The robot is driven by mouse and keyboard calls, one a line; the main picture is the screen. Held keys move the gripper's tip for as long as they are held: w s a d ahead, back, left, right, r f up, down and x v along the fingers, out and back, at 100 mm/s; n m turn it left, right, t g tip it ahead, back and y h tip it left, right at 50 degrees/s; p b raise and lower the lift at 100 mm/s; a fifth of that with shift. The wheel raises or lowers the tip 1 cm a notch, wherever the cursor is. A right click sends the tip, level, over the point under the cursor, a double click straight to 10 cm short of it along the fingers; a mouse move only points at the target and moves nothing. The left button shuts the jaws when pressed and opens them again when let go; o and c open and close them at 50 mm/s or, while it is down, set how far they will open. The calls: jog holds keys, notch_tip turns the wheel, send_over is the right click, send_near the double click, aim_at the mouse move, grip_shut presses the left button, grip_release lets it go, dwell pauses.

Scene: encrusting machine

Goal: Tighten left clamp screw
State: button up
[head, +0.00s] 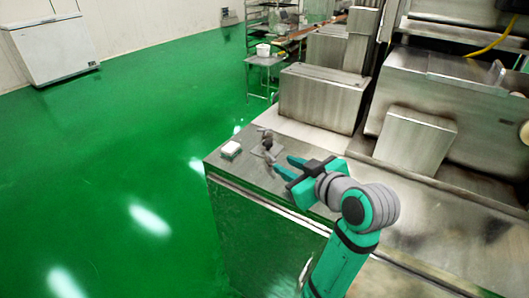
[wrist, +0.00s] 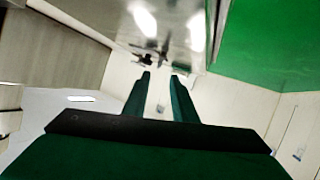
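A small grey metal fitting with knob-like parts (head: 268,144) stands near the left end of the steel counter. It looks like the clamp hardware, but it is too small to tell which part is the left clamp screw. In the wrist view a dark fitting (wrist: 143,58) shows just beyond the fingertips, blurred against the shiny metal. My gripper (head: 284,166) has two teal fingers spread apart, just right of the fitting. In the wrist view the gap between the fingers (wrist: 161,77) is empty. The fingers appear apart from the fitting.
The steel counter (head: 235,169) ends at an edge above the green floor. A steel box (head: 321,97) stands behind the fitting, and larger machine housings (head: 414,141) fill the right.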

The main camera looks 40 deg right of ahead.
aim_at(273, 159)
jog(key=x, duration=0.9)
jog(key=shift+w+d+f, duration=0.2)
jog(key=shift+w, duration=0.05)
grip_shut()
